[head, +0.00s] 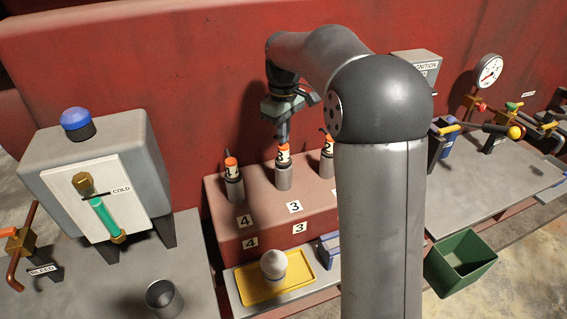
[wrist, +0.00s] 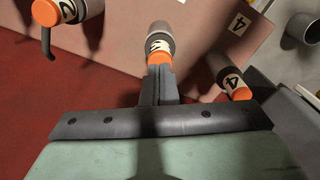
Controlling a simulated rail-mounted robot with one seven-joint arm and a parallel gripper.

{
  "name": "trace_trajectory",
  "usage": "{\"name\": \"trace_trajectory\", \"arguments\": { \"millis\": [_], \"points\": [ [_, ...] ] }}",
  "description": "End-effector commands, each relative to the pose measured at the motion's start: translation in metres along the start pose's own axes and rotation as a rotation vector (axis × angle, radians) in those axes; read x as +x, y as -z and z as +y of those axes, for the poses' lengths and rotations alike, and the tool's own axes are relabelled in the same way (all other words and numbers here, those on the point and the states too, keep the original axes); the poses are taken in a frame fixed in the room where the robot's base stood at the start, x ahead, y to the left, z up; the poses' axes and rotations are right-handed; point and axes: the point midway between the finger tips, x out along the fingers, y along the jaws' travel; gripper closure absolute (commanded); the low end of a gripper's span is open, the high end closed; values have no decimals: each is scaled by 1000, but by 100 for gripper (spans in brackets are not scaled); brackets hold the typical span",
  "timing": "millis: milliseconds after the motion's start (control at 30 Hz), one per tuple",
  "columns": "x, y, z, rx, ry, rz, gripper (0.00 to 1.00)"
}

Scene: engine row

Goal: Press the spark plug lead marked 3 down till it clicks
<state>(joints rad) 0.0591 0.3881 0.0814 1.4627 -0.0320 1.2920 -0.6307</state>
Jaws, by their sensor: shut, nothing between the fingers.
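The lead marked 3 (head: 284,158) has an orange top and a white band and stands upright in a grey sleeve on the red block. In the wrist view, lead 3 (wrist: 159,42) lies straight beyond my fingertips. My gripper (head: 283,139) is shut and empty, pointing down directly over lead 3's orange top. In the wrist view, my shut fingers (wrist: 159,72) overlap the orange top's edge; I cannot tell whether they touch it. The lead marked 4 (head: 232,170) stands to the left, and another lead (head: 327,153) stands to the right, marked 2 in the wrist view (wrist: 52,12).
Number plates 3 (head: 295,207) and 4 (head: 244,221) mark the red block. A grey box marked COLD (head: 100,170) stands left. A green bin (head: 460,262) is at right. My arm hides part of the block.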

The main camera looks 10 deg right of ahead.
Motion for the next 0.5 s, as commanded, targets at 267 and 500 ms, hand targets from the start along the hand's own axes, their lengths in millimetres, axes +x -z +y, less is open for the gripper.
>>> {"name": "trace_trajectory", "arguments": {
  "millis": [267, 500],
  "points": [
    [6, 0, 0, 0, 0, 0, 100],
    [11, 0, 0, 0, 0, 0, 100]
  ]
}}
